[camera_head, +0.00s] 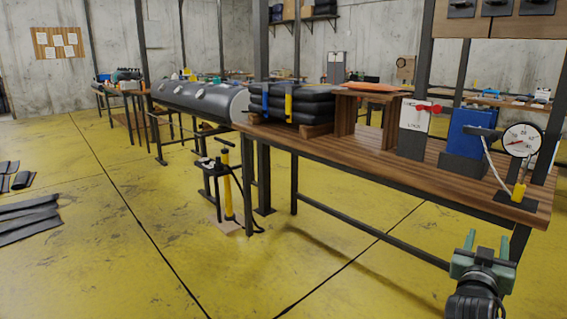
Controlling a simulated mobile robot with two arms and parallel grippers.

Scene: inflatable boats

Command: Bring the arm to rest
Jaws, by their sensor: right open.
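My right gripper (486,240) shows at the lower right in the head view. Its two green fingers stand apart and nothing is between them. It is in front of the near right end of the wooden workbench (350,158), apart from it and over the yellow floor. My left gripper does not show in this view.
On the bench stand folded black boat fabric (305,105), a wooden stand (345,115), a white box with a red handle (414,118), a blue block (470,133) and a pressure gauge (521,140). A yellow pump (226,185) stands on the floor.

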